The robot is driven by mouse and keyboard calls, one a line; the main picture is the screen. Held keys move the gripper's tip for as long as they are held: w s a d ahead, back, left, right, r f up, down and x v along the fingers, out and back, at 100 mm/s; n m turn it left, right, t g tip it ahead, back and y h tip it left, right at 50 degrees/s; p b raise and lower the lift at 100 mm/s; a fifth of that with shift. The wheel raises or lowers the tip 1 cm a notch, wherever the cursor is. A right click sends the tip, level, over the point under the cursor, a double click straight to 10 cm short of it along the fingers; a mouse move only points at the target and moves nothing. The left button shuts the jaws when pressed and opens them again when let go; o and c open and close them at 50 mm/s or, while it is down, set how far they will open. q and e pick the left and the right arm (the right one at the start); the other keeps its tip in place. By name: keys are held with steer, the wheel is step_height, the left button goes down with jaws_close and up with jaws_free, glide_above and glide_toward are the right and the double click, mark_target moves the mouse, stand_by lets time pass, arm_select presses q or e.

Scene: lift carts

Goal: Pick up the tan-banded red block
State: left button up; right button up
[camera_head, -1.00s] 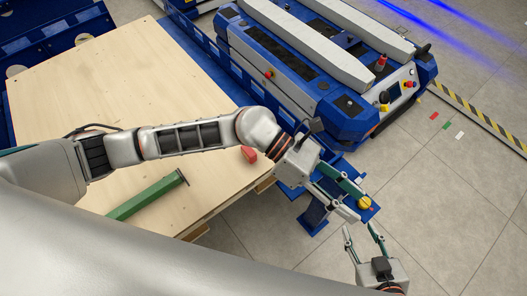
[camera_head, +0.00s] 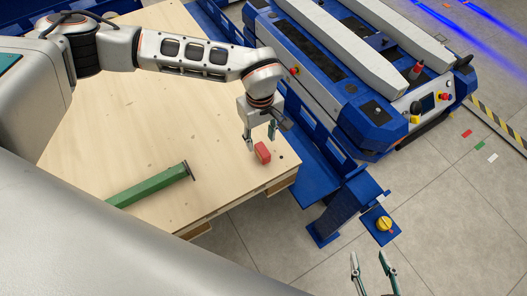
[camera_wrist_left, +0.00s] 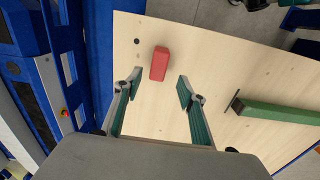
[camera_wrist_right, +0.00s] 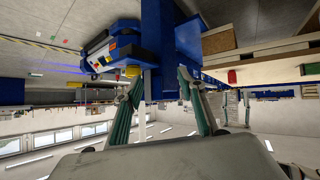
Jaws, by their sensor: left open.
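The red block (camera_head: 262,153) lies on the light wooden platform near its right corner. It also shows in the left wrist view (camera_wrist_left: 159,63), just beyond the fingertips; I cannot make out a tan band. My left gripper (camera_head: 260,138) is open and empty, pointing down close to the block. In the left wrist view its fingertips (camera_wrist_left: 159,85) are spread on either side of the space in front of the block. My right gripper (camera_head: 369,257) is open and empty, off the platform over the floor. Its spread fingers also show in the right wrist view (camera_wrist_right: 161,80).
A green bar (camera_head: 150,187) with a dark end lies on the wooden platform (camera_head: 110,130) to the left of the block. A blue lift cart (camera_head: 370,110) stands at the back right. A blue post with a yellow knob (camera_head: 384,223) stands off the platform's right corner.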

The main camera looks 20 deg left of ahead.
mark_target(262, 149)
arm_select(q)
steer(key=shift+s+f, duration=0.1)
steer(key=shift+f, duration=0.75)
steer(key=shift+d+f+b, duration=0.1)
steer(key=shift+f+b, duration=0.25)
steer(key=shift+f, duration=0.25)
steer(key=f, duration=0.1)
steer(key=f+b, duration=0.1)
steer(key=shift+s+d+f, duration=0.15)
steer(key=shift+d+f, duration=0.05)
steer(key=shift+f, duration=0.1)
steer(key=shift+w+f+b, duration=0.25)
steer(key=shift+f+b, duration=0.05)
steer(key=shift+f, duration=0.45)
steer(key=shift+r, duration=0.15)
steer(key=c, duration=0.8)
jaws_close()
arm_select(e)
steer(key=a, duration=0.1)
steer(key=a+r, duration=0.1)
steer(key=w+a, duration=0.1)
steer(key=shift+w+r+m+t+y, duration=0.1)
steer(key=shift+r+m+t+y, duration=0.2)
steer(key=shift+y, duration=0.1)
